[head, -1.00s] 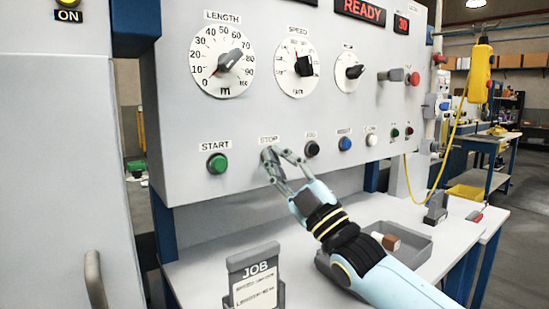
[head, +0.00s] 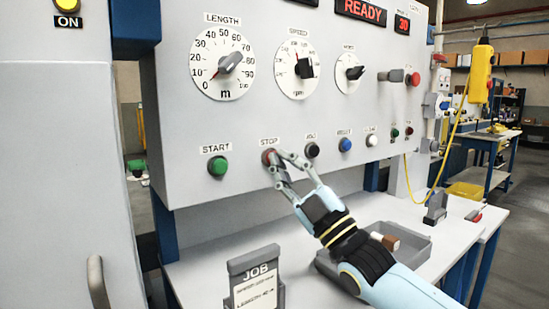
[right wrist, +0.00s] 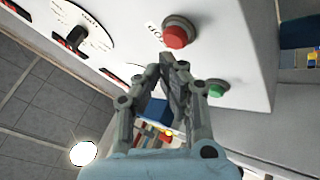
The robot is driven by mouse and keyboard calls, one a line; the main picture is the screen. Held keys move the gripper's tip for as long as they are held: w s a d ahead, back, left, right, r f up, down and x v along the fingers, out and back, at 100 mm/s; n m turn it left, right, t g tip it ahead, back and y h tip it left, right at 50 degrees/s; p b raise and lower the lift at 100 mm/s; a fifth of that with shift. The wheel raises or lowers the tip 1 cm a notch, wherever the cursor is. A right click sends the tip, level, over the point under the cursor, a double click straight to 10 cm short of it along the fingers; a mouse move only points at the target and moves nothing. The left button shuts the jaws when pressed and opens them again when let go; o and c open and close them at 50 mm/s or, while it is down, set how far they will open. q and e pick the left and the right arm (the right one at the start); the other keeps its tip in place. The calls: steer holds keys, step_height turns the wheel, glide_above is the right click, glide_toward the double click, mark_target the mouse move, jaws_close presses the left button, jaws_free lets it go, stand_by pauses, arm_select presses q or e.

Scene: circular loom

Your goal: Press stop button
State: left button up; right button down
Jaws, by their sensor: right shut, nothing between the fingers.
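The red stop button (head: 267,156) is on the grey control panel under the STOP label (head: 269,141). It also shows in the right wrist view (right wrist: 175,37), in a grey collar. My right gripper (head: 277,157) is shut and empty, its fingertips just right of the button in the head view and partly overlapping its edge. In the right wrist view the closed fingertips (right wrist: 171,62) appear below the button, with a visible gap in the picture. I cannot tell whether they touch the panel. My left gripper is not in view.
The green start button (head: 218,166) is left of the stop button; a black button (head: 312,150) is to its right. The display (head: 360,11) reads READY. A job card holder (head: 256,282) and a grey tray (head: 415,250) stand on the table below.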

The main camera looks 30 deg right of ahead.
steer(key=shift+s, duration=0.15)
steer(key=s+p, duration=0.1)
steer(key=s, duration=0.1)
steer(key=s+p, duration=0.2)
steer(key=shift+s+d, duration=0.2)
steer(key=shift+s, duration=0.2)
stand_by(1.7)
